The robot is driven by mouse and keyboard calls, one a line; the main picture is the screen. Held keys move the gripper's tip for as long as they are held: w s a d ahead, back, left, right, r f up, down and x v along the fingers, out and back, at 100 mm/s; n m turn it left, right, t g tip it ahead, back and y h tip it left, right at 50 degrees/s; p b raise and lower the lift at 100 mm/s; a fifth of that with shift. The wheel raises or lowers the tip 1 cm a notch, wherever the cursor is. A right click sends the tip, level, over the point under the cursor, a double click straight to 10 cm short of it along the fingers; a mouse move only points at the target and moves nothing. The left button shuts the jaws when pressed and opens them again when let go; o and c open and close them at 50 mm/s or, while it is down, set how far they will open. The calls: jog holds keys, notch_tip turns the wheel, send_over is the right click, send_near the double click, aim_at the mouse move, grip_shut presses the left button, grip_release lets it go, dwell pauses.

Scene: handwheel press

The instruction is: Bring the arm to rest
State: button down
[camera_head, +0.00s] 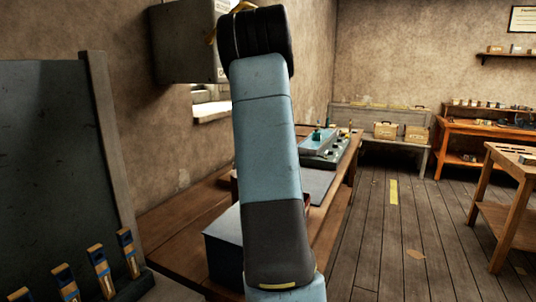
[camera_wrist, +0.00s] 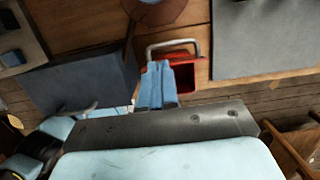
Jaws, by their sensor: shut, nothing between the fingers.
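My gripper (camera_wrist: 157,72) shows in the wrist view with its two pale blue fingers together and nothing between them. It appears over or beside a red box-like thing (camera_wrist: 187,77) with a grey metal handle (camera_wrist: 172,44); whether they touch, I cannot tell. In the head view my blue and dark arm rises through the middle and hides part of the workbench. My gripper cannot be made out there.
The wooden bench (camera_head: 180,212) carries a grey-blue box (camera_head: 222,245), a dark mat (camera_head: 316,183) and a teal-topped device (camera_head: 322,140). The box (camera_wrist: 80,75) and mat (camera_wrist: 265,40) also show in the wrist view. Wooden floor (camera_head: 390,245) lies open to the right, before a table (camera_head: 512,160).

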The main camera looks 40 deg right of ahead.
jog(key=shift+r, duration=0.55)
jog(key=s+a+r+n+t, duration=0.1)
jog(key=s+a+r+n, duration=0.15)
jog(key=a+n, duration=0.4)
jog(key=s+a+r+n, duration=0.1)
jog(key=s+a+n, duration=0.25)
jog(key=a, duration=0.55)
jog(key=s+a+r+n+t, duration=0.15)
jog(key=s+a+n, duration=0.25)
jog(key=a, duration=0.4)
jog(key=s+a+f+n, duration=0.2)
jog(key=s+a+n, duration=0.6)
jog(key=s, duration=0.1)
jog(key=s+a+f+n+t, duration=0.1)
jog(key=s+a+f+n, duration=0.2)
jog(key=s+a+n, duration=0.4)
jog(key=shift+s+a+n+h, duration=0.4)
jog(key=shift+s+n, duration=0.7)
jog(key=shift+s, duration=0.15)
jog(key=shift+d, duration=0.15)
